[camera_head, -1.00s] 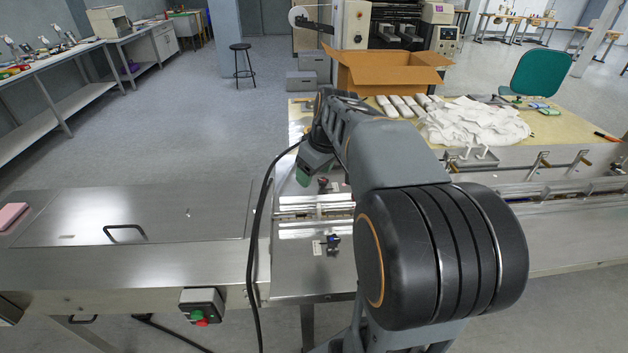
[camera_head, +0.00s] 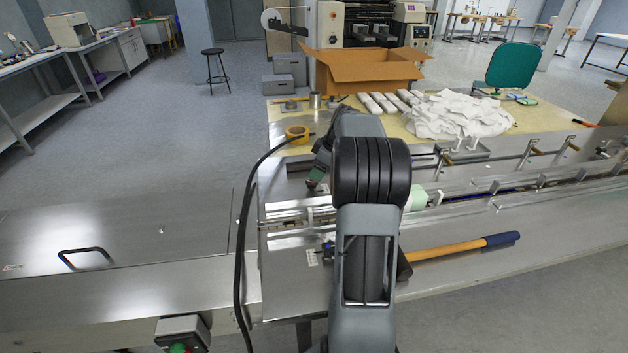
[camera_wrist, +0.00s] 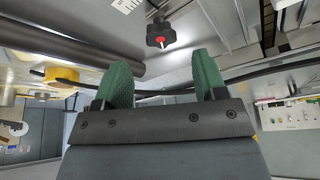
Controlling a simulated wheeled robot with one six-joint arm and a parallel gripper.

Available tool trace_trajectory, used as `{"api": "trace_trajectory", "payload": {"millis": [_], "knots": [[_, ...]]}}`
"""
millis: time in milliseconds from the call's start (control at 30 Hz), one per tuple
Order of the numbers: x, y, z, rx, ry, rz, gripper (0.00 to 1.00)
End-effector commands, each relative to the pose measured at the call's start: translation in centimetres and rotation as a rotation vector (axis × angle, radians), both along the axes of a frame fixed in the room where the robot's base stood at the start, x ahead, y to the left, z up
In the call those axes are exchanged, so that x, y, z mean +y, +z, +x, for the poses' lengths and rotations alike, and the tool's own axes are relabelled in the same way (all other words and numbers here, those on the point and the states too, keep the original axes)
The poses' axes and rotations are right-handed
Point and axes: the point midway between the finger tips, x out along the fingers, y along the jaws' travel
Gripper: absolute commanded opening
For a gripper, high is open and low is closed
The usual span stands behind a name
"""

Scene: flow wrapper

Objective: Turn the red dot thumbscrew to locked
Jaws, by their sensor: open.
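The red dot thumbscrew (camera_wrist: 160,34) shows at the top centre of the wrist view as a black lobed knob with a red dot on its face. It stands by a metal plate. My gripper (camera_wrist: 162,78) has its two green fingers spread apart with nothing between them. The thumbscrew lies beyond the fingertips, roughly in line with the gap, and apart from them. In the head view, my gripper (camera_head: 316,178) is low over the machine, partly hidden by my arm. I cannot make out the red dot thumbscrew there.
Another dark knob (camera_head: 328,247) sits by a label on the front plate, beside my arm. A hammer with a yellow handle (camera_head: 450,250) lies to the right. A yellow tape roll (camera_head: 297,134) and a cardboard box (camera_head: 360,70) are behind. The left metal cover (camera_head: 130,235) is clear.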

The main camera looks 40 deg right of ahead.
Motion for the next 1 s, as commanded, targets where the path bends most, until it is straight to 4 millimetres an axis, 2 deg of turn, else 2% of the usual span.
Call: {"api": "trace_trajectory", "payload": {"millis": [100, 300, 767, 1000], "knots": [[0.5, -1.9, 0.7, 0.001, 0.001, 0.002, 0.65], [1.0, -3.9, 1.4, 0.001, 0.003, 0.001, 0.65], [1.3, -4.7, 1.7, -0.001, 0.003, -0.001, 0.65], [1.3, -4.7, 1.7, -0.001, 0.003, -0.001, 0.45]]}}
